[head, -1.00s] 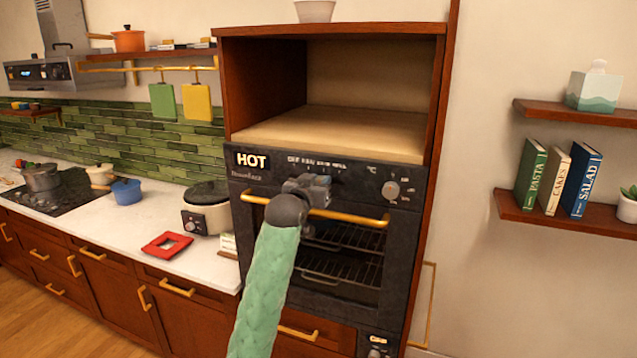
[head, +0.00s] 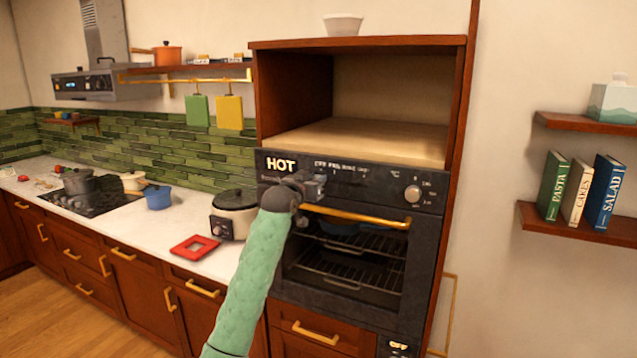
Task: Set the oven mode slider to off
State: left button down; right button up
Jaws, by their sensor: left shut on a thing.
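The oven (head: 425,225) is built into a tall wooden cabinet, with a dark control panel across its top. A row of mode labels (head: 341,166) runs along the panel, starting with OFF at the left. My left gripper (head: 314,186) is at the panel just below the left end of this row. It is shut on the oven mode slider, which the gripper itself hides. A lit HOT sign (head: 281,164) is left of the gripper. My right gripper is out of view.
The yellow oven door handle (head: 365,218) runs just below my left gripper. A round knob (head: 412,194) is on the panel's right. A slow cooker (head: 235,203) and red trivet (head: 195,247) stand on the counter at left. The cabinet niche above is empty.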

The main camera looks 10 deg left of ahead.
pick_arm(q)
jog(key=c, duration=1.5)
grip_release()
jog(key=shift+a, duration=0.2)
jog(key=o, duration=0.4)
jog(key=shift+w+a, duration=0.1)
jog(key=shift+a, duration=0.05)
jog(key=shift+s+f+b, duration=0.1)
jog(key=shift+s+b, duration=0.2)
jog(key=shift+s, duration=0.05)
jog(key=shift+b+v, duration=1.85)
jog(key=shift+v, duration=1.75)
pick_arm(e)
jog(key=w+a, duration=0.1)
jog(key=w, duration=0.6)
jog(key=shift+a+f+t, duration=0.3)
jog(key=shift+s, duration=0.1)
